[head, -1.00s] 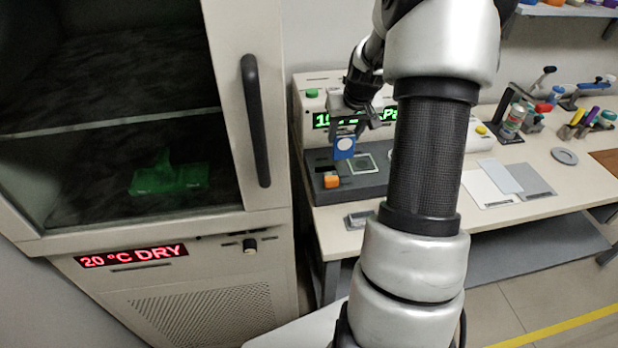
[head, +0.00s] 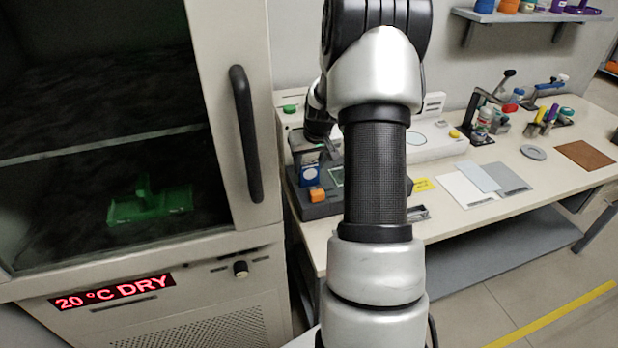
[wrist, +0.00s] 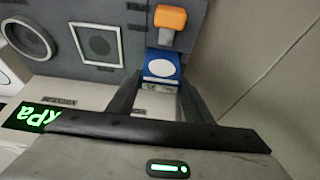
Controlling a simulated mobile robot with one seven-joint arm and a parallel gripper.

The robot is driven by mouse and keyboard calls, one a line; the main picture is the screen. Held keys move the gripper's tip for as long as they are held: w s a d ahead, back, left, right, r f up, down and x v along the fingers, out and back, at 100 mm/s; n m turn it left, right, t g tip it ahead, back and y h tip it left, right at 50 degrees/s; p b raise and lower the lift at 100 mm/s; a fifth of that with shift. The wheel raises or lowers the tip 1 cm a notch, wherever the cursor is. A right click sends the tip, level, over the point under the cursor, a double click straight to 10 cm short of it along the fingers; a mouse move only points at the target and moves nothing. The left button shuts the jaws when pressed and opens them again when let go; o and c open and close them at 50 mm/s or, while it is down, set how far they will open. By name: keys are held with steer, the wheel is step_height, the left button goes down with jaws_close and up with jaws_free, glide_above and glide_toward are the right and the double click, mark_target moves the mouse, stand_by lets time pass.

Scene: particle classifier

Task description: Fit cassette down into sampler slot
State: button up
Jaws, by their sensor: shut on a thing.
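The cassette is a blue piece with a white round disc (head: 310,174); it also shows in the wrist view (wrist: 160,70). My gripper (wrist: 160,80) is shut on it, one dark finger on each side. The cassette stands about upright at the left part of the dark grey sampler deck (head: 345,199), behind the orange knob (head: 317,195). The slot is not clearly visible; the cassette and fingers cover that spot. I cannot tell whether the cassette's lower edge is inside the slot or just above it.
The orange knob (wrist: 170,17) is close to the cassette. A square framed window (wrist: 100,43) and a round ring (wrist: 25,37) lie beside it. The cabinet (head: 262,245) stands at left. Flat sheets (head: 468,192) lie on the bench at right.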

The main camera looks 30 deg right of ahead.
mark_target(310, 169)
steer(key=shift+f+b, duration=0.55)
steer(key=shift+f, duration=1.05)
steer(key=shift+f, duration=0.3)
steer(key=o, duration=1.1)
steer(key=shift+r, duration=0.1)
steer(key=shift+r, duration=0.1)
steer(key=shift+r, duration=0.25)
steer(key=p+v, duration=0.1)
steer(key=v, duration=1)
steer(key=shift+s+r, duration=0.15)
steer(key=shift+r, duration=0.2)
